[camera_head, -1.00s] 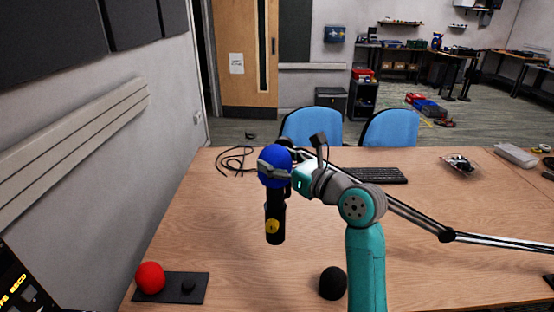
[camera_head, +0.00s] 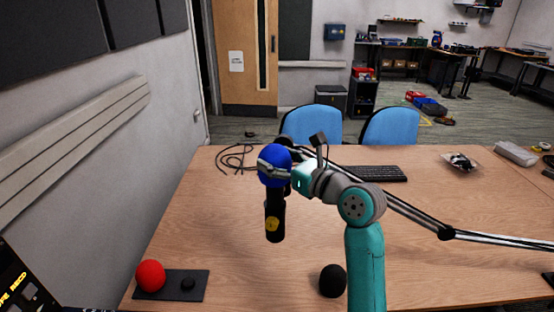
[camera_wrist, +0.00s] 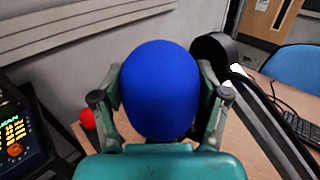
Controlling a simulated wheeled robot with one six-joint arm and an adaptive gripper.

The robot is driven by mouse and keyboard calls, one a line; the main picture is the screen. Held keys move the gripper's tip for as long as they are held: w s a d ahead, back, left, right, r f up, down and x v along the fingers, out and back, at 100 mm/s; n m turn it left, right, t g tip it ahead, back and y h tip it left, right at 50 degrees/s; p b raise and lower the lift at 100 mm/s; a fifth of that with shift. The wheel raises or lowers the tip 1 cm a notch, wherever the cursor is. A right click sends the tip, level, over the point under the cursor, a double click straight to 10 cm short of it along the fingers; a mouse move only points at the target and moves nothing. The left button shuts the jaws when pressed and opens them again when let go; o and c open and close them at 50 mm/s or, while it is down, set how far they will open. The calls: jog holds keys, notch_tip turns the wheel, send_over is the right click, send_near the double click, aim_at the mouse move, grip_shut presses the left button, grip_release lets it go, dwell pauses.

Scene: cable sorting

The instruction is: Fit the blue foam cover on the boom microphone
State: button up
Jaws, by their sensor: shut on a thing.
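The blue foam cover (camera_head: 273,158) is a round blue ball at the top end of the boom microphone (camera_head: 274,222). The microphone is upright, with a black body and a yellow badge, above the wooden table. My gripper (camera_head: 275,171) is shut on the foam cover, with its fingers across the ball's lower half. In the wrist view the foam cover (camera_wrist: 160,90) fills the space between the two fingers of my gripper (camera_wrist: 160,100). It hides the microphone's head, so how far down the cover sits cannot be told.
A red foam ball (camera_head: 150,275) sits on a dark tray (camera_head: 197,284) at the front left. A black foam ball (camera_head: 332,281) lies near the front. The boom arm (camera_head: 410,217) crosses to the right. A keyboard (camera_head: 377,173) and cables (camera_head: 236,157) lie at the back.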

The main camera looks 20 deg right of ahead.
aim_at(277, 184)
jog(key=shift+f, duration=3.7)
dwell(1.0)
jog(key=o, duration=0.8)
jog(key=shift+o, duration=0.2)
jog(key=shift+r, duration=0.1)
jog(key=shift+r, duration=3.4)
jog(key=shift+s, duration=0.15)
